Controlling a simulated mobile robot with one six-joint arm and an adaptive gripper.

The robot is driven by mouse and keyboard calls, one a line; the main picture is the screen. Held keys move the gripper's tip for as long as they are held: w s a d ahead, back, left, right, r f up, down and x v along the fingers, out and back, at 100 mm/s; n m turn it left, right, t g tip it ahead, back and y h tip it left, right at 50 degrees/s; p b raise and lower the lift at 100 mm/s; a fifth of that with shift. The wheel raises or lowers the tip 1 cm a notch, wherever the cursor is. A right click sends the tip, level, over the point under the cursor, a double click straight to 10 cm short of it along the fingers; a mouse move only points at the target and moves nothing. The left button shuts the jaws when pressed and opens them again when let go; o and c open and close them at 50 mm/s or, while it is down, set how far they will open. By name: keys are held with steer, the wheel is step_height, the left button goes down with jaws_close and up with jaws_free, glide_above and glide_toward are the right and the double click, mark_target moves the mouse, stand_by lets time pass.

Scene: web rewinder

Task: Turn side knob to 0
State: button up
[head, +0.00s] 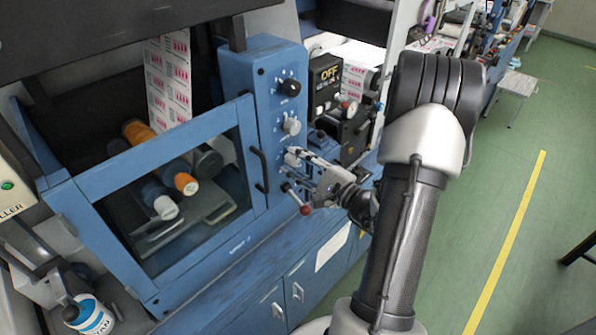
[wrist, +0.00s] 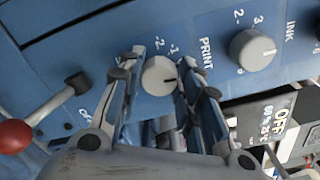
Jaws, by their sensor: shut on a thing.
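The side knob (wrist: 158,75) is a round, pale grey dial on the blue panel, with a dark pointer mark facing right in the wrist view. The numerals -2 and -1 show beside it; the rest of its scale is hidden by my fingers. My gripper (wrist: 161,68) is shut on it, one finger on each side.
Another grey knob (wrist: 252,50) sits close to the right finger, by the words PRINT and INK. A lever with a red ball (wrist: 15,136) sticks out at left, near the gripper. A black box with an OFF display (head: 326,75) stands right of the column. A black knob (head: 289,87) is above.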

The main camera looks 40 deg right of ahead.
steer(key=shift+n+b, duration=0.55)
steer(key=shift+n, duration=0.05)
steer(key=o, duration=1)
steer(key=shift+o, duration=0.2)
steer(key=shift+s, duration=0.1)
steer(key=s, duration=1.2)
steer(key=shift+d, duration=0.45)
steer(key=shift+w, duration=0.1)
